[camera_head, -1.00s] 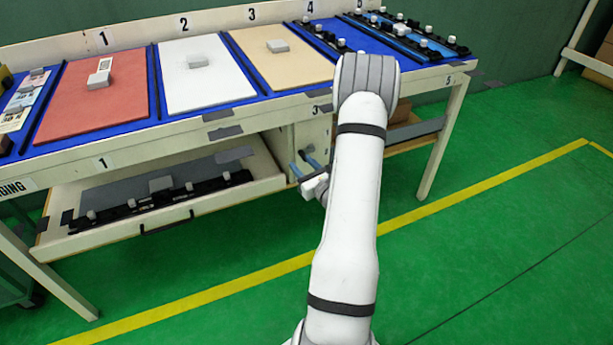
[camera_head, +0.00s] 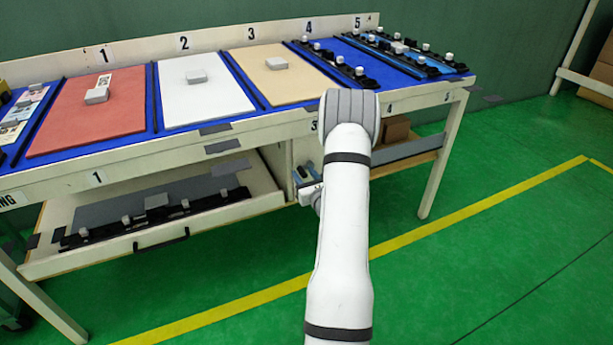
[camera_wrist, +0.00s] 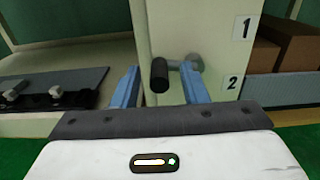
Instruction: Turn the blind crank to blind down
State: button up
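The crank has a black cylindrical grip (camera_wrist: 159,75) and a grey metal arm and hub (camera_wrist: 194,64) on the cream side panel (camera_wrist: 199,30) of the bench. In the wrist view my gripper (camera_wrist: 160,80) is open, with one blue finger on each side of the black grip. The grip looks nearer the middle than either finger, and no contact shows. In the head view my gripper (camera_head: 307,174) is small, beside the cabinet under the bench and left of my arm. I cannot make out the crank there.
An open drawer (camera_head: 235,208) with a dark rail and grey panel lies left of my gripper. Cardboard boxes (camera_wrist: 285,58) stand on a shelf at right. The bench top (camera_head: 150,75) carries coloured panels and black rails. Green floor is clear at right.

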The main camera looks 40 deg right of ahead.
grip_shut()
jog(key=shift+s+d, duration=0.1)
jog(key=shift+d, duration=0.3)
jog(key=shift+a+r, duration=0.1)
jog(key=shift+a, duration=0.15)
jog(key=shift+r+m+p, duration=0.45)
jog(key=shift+m+p, duration=0.2)
jog(key=shift+m, duration=0.35)
jog(key=m, duration=0.1)
jog(key=r+m+p, duration=0.1)
jog(key=shift+d+m, duration=0.3)
jog(key=shift+s+d+r+m+p, duration=0.2)
jog(key=shift+d+m+p, duration=0.6)
jog(key=shift+m, duration=1.05)
jog(key=shift+s+d+r+m+p, duration=0.15)
jog(key=shift+d+r+m+p, duration=0.2)
jog(key=shift+m+p, duration=1.2)
jog(key=shift+s+d+r+m+p, duration=0.2)
jog(key=shift+d+m+p, duration=0.45)
jog(key=shift+m, duration=1.55)
